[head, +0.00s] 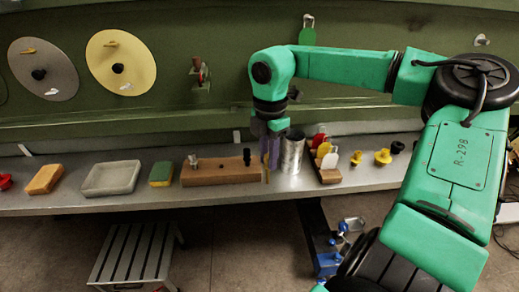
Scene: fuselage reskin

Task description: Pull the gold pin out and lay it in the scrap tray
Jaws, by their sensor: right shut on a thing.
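My right gripper (267,160) points down at the right end of the wooden block (220,172) on the bench. It is shut on a thin gold-coloured piece, which looks like the gold pin (266,175); the fingers hide most of it. I cannot tell whether its lower end is in the block or clear of it. A shallow grey tray (110,177), which looks like the scrap tray, lies on the bench to the left and looks empty. My left gripper is not in view.
A silver pin (193,161) and a dark pin (246,157) stand on the block. A green and yellow sponge (161,174) lies between block and tray.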

